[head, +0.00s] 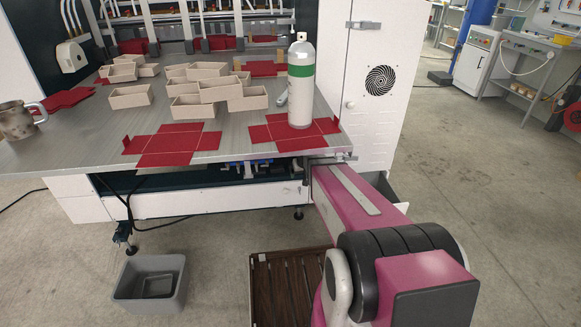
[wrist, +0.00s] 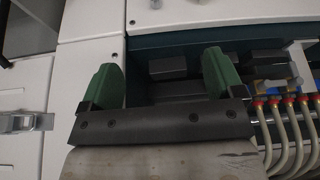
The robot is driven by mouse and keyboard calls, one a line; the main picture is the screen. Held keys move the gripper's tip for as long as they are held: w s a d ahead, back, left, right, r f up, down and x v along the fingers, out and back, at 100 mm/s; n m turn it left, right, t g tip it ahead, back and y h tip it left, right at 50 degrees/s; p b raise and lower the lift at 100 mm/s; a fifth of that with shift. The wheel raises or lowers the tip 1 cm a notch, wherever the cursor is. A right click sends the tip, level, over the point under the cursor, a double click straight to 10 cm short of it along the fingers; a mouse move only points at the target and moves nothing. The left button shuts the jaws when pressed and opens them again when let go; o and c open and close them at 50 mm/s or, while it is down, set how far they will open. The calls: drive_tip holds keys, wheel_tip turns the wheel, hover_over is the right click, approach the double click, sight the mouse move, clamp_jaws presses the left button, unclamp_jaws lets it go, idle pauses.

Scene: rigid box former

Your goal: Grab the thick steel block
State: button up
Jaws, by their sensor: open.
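My gripper (wrist: 160,62) shows in the wrist view with its two green fingers wide apart. Dark grey blocky shapes (wrist: 168,68) lie in a shadowed recess beyond and between the fingers. I cannot tell whether one of them is the thick steel block, and no block is clearly recognisable in the head view. Nothing is visibly held, and the fingers appear apart from the shapes. In the head view my magenta arm reaches to the table's front right corner, where the fingers cannot be made out.
The machine table (head: 60,150) carries red flat box blanks (head: 172,143), several beige trays (head: 205,90), a spray can (head: 301,85) and a mug (head: 18,121). A grey bin (head: 150,282) and brown slatted pallet (head: 285,290) are on the floor. Hoses (wrist: 290,130) run right of my fingers.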

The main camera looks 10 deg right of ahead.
drive_tip(key=w, duration=1)
drive_tip(key=shift+w+a, duration=0.15)
drive_tip(key=shift+a, duration=0.25)
drive_tip(key=x, duration=0.5)
drive_tip(key=shift+w, duration=0.15)
drive_tip(key=c, duration=0.9)
drive_tip(key=shift+r, duration=0.1)
drive_tip(key=shift+c, duration=0.2)
